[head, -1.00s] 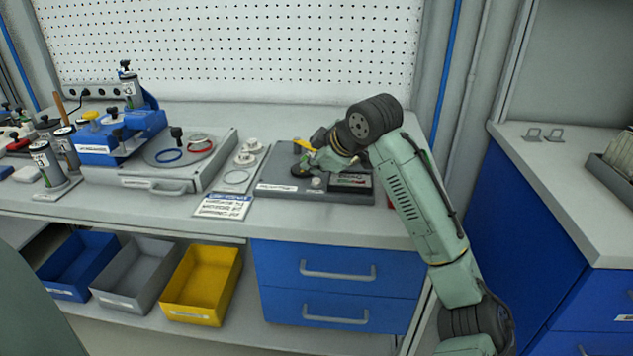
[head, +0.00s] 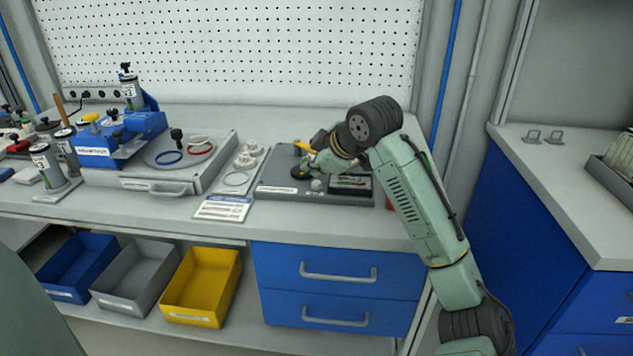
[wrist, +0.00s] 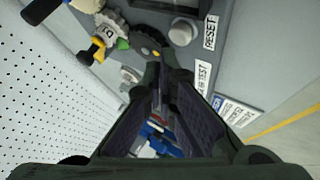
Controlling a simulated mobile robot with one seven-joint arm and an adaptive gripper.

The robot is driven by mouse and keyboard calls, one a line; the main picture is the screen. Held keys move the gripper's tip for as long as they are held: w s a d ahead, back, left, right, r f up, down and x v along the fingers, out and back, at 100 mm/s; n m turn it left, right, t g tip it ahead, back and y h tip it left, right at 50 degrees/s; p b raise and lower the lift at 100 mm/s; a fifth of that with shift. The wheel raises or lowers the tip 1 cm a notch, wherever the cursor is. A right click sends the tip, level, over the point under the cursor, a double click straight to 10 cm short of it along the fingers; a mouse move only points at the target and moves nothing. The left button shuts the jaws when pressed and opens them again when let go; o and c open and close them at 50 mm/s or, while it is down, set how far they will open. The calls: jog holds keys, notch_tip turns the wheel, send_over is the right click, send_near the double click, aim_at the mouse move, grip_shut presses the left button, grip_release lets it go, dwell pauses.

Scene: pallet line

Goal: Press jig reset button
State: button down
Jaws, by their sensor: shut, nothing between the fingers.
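The grey jig box (head: 275,182) sits on the bench in the head view. A pale round button (wrist: 183,32) stands on it beside the RESET label (wrist: 210,32) in the wrist view. A small pale knob, likely the same button, shows in the head view (head: 316,184). My gripper (wrist: 158,78) is shut and empty, with its tips by a black round part (wrist: 150,47) with a yellow spot. The button lies beyond the tips and to their right in the wrist view, apart from them. In the head view my arm hides part of the box.
A yellow-handled valve (wrist: 98,48) stands left of the tips in the wrist view. A dark display (head: 350,185) is on the box's right. A grey tray unit (head: 215,165) and a blue fixture (head: 105,145) stand to the left. A pegboard (head: 240,50) rises behind.

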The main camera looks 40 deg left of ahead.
aim_at(314, 183)
jog(key=shift+f, duration=0.45)
jog(key=shift+f+b, duration=0.3)
jog(key=shift+f, duration=0.25)
dwell(0.8)
jog(key=shift+r, duration=0.1)
jog(key=shift+r+p, duration=0.85)
jog(key=shift+p, duration=0.05)
notch_tip(314, 183, up, 5)
jog(key=p, duration=0.4)
jog(key=shift+r, duration=0.1)
